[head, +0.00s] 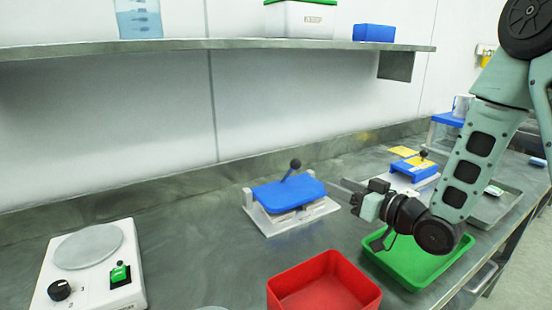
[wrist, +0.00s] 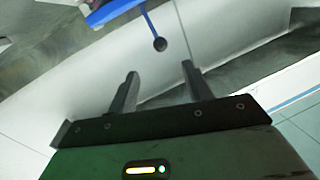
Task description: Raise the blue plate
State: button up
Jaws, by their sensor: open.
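The blue plate (head: 277,195) lies nearly flat on a pale base (head: 290,222) in the middle of the bench. A thin lever with a dark ball knob (head: 295,164) rises from it. My gripper (head: 343,187) is just right of the plate, apart from it, with its fingers pointing left. In the wrist view the open fingers (wrist: 161,80) have nothing between them. The plate's edge (wrist: 108,10) shows at the top there, and the ball knob (wrist: 160,44) hangs beyond the fingertips, not touched.
A red bin (head: 325,285) and a green tray (head: 405,262) stand in front. A second blue-topped device (head: 415,167) with a knob is behind my arm. A white hotplate-like device (head: 90,270) is at left. A shelf (head: 220,44) overhangs the back.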

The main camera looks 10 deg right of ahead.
aim_at(297, 165)
jog(key=p+x, duration=0.1)
jog(key=x, duration=0.7)
jog(key=p+x, duration=0.2)
jog(key=x, duration=0.7)
jog(key=shift+w+a+r, duration=0.1)
jog(key=shift+w+r, duration=0.1)
jog(key=shift+r, duration=0.05)
grip_shut()
